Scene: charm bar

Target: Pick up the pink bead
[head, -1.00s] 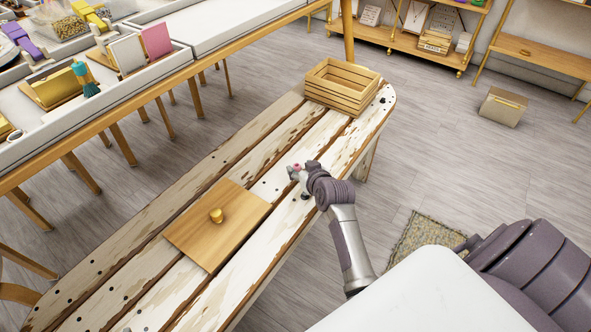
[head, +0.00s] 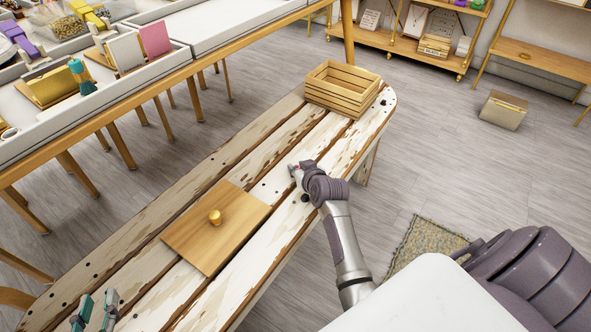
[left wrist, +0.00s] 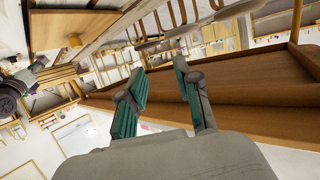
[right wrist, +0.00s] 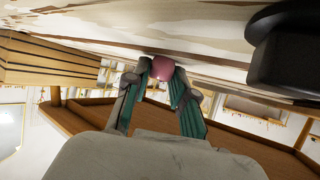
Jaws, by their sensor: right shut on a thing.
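The pink bead (right wrist: 162,68) is between the fingertips of my right gripper (right wrist: 160,80), which is shut on it. In the head view my right gripper (head: 296,172) is over the right part of the worn white bench (head: 250,255), and the bead is mostly hidden there. In the right wrist view the bead is close to the bench planks; I cannot tell whether it touches them. My left gripper (head: 95,312) is at the lower left of the head view, by the near end of the bench. Its fingers (left wrist: 160,95) are apart with nothing between them.
A wooden board with a gold knob (head: 188,236) lies on the bench, left of my right gripper. A slatted wooden crate (head: 342,105) stands at the far end. Small dark beads are scattered on the planks. A long display table (head: 150,95) runs behind.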

